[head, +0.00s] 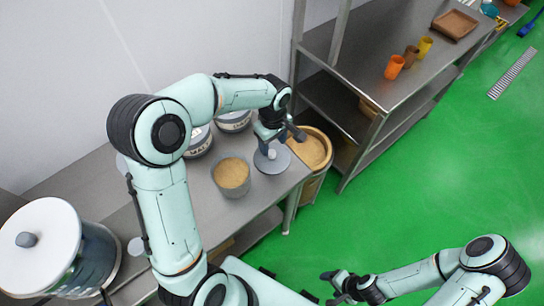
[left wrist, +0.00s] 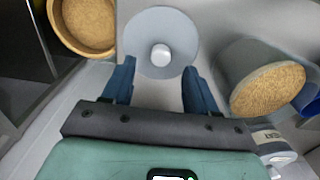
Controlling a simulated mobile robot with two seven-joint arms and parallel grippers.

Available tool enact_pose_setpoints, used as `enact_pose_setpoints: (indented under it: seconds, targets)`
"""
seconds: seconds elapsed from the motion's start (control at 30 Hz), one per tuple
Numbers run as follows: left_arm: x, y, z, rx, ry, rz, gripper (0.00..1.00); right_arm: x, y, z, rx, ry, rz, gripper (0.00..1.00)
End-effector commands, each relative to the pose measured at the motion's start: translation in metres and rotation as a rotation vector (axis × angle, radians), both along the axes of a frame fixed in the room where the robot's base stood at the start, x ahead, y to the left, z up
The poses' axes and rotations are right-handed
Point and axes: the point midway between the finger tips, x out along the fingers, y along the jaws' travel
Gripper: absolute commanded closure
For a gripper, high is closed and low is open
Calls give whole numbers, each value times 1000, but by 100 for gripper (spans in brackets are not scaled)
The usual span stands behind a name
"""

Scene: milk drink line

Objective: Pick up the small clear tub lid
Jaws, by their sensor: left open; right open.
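The small clear tub lid (head: 281,160) is a grey round disc with a pale knob. It lies on the steel counter near its right end, beside the tub of tan grain (head: 231,177). In the left wrist view the lid (left wrist: 160,28) shows whole, its knob between and just beyond the fingertips. My left gripper (head: 279,133) is open above the lid, and its fingers (left wrist: 158,82) hold nothing. Whether they touch the lid's rim I cannot tell. My right gripper (head: 335,285) is open and empty over the green floor at the bottom.
Labelled tubs (head: 199,142) stand behind the grain tub. A round wooden container (head: 313,150) stands at the counter's right end. A large white-lidded pot (head: 45,245) is at the left. A steel rack (head: 365,60) holds cups and a brown tray (head: 455,24).

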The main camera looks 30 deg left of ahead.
Motion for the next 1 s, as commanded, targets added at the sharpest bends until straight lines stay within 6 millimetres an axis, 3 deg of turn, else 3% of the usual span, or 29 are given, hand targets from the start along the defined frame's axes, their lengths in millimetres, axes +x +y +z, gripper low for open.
enact_pose_setpoints:
  seconds: [0.3, 0.6, 0.77, 0.8, 1.0]
  targets:
    - [-1, 3, -44, 0, 3, 0, 42, 4, 0, 4, 1, -5, 0, 32]
    - [0, 3, -48, 0, 1, 0, 42, 4, 0, 4, 0, -5, 1, 32]
    - [0, 3, -48, 0, 1, 0, 94, 4, 0, 4, 0, -4, 0, 32]
    - [-1, 3, -48, 0, 1, 0, 100, 4, 0, 4, 0, -4, 0, 32]
    - [0, 3, -48, 0, 1, 0, 100, 4, 0, 4, 0, -5, 1, 32]
